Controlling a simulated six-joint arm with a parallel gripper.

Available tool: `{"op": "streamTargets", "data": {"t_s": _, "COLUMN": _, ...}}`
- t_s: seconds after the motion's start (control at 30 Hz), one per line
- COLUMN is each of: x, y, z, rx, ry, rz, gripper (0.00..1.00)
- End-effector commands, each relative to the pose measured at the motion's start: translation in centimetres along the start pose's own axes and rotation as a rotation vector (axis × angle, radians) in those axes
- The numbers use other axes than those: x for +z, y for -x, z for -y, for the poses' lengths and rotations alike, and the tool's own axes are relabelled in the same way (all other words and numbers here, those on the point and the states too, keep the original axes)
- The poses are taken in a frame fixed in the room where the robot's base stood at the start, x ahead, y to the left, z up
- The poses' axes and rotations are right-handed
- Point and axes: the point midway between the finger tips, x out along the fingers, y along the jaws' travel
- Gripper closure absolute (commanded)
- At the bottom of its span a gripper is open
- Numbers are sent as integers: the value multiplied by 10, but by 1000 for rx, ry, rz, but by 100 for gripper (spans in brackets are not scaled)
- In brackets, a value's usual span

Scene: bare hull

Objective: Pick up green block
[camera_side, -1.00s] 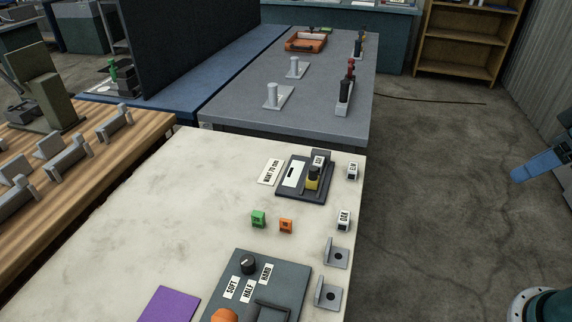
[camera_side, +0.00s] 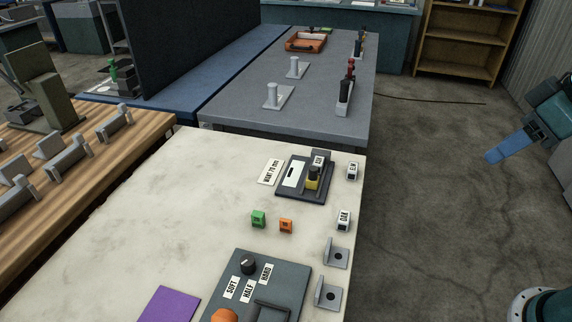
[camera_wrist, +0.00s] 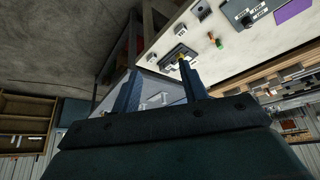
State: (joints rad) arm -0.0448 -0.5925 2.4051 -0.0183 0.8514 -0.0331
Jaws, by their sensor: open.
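The green block (camera_side: 259,219) stands on the pale worktable (camera_side: 190,220), just left of a small orange block (camera_side: 286,226). In the wrist view the green block (camera_wrist: 219,43) is small and far off, beyond my fingers. My gripper (camera_side: 492,158) is at the right of the side view, over the floor and well clear of the table. Its two blue fingers (camera_wrist: 160,85) are spread apart in the wrist view, with nothing between them.
Two small white labelled blocks (camera_side: 352,171) and two grey brackets (camera_side: 336,254) line the table's right edge. A dark panel with a knob (camera_side: 248,265) lies in front; a dark tray with a yellow-and-black piece (camera_side: 312,178) lies behind. Table left of the green block is clear.

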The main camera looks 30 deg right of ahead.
Motion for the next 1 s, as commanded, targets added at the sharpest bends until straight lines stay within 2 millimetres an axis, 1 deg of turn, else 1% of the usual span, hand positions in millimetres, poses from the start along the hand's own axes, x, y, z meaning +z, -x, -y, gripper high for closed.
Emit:
{"op": "streamTargets", "data": {"t_s": 0.03, "x": -11, "y": -4, "z": 3, "rx": -9, "ry": 21, "rz": 7, "gripper": 56}}
{"op": "streamTargets", "data": {"t_s": 0.2, "x": -46, "y": -21, "z": 15, "rx": -38, "ry": 92, "rz": 18, "gripper": 56}}
{"op": "streamTargets", "data": {"t_s": 0.47, "x": -95, "y": -55, "z": 40, "rx": -85, "ry": 200, "rz": 32, "gripper": 56}}
{"op": "streamTargets", "data": {"t_s": 0.7, "x": -134, "y": -96, "z": 68, "rx": -129, "ry": 295, "rz": 44, "gripper": 56}}
{"op": "streamTargets", "data": {"t_s": 0.87, "x": -155, "y": -128, "z": 91, "rx": -160, "ry": 358, "rz": 52, "gripper": 56}}
{"op": "streamTargets", "data": {"t_s": 1.0, "x": -169, "y": -159, "z": 112, "rx": -186, "ry": 412, "rz": 58, "gripper": 56}}
